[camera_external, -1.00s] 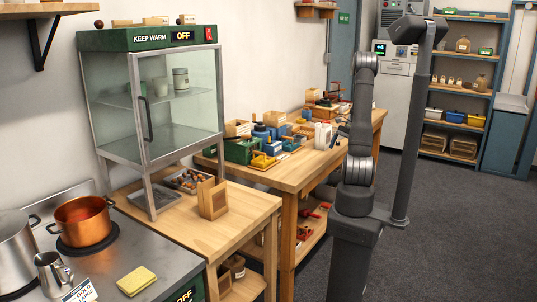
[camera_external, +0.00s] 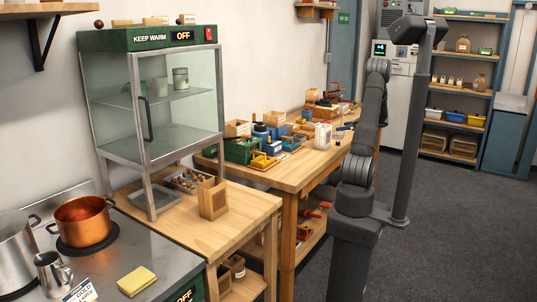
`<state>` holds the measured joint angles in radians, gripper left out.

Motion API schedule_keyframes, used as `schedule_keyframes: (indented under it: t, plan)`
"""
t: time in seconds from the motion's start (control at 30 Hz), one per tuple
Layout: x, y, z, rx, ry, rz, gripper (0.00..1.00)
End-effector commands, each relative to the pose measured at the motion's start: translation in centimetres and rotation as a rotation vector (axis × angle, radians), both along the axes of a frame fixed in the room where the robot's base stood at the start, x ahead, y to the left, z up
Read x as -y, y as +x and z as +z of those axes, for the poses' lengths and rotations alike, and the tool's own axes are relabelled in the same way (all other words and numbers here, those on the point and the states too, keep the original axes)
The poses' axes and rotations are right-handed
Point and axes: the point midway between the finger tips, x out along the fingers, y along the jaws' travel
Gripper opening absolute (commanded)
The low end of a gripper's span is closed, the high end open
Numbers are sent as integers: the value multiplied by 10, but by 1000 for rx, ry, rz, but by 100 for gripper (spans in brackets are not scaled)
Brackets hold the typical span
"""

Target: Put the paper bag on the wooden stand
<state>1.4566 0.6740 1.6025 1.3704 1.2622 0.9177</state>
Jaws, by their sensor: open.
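A small wooden stand (camera_external: 213,200) with an upright frame stands on the near wooden counter, right of the glass warming cabinet; it looks empty. My gripper (camera_external: 343,126) is small and dark, over the right part of the far workbench, partly hidden by my arm. It is open, with nothing seen in it. A white container (camera_external: 322,136) stands on the bench just left of it, apart from it as far as I can tell.
The glass cabinet (camera_external: 150,100) stands over a tray of chestnuts (camera_external: 190,180). The workbench (camera_external: 300,172) is crowded with boxes and tools. The counter's front part is clear.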

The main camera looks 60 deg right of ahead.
Motion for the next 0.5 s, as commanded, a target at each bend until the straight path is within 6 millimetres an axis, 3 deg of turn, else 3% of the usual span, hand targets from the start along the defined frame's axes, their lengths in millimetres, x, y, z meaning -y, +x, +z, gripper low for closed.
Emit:
schedule_keyframes:
  t: [0.3, 0.5]
  plan:
    - [-1, 64, -24, -2, 0, 5, 100]
    - [-1, 80, -30, -2, 0, 2, 100]
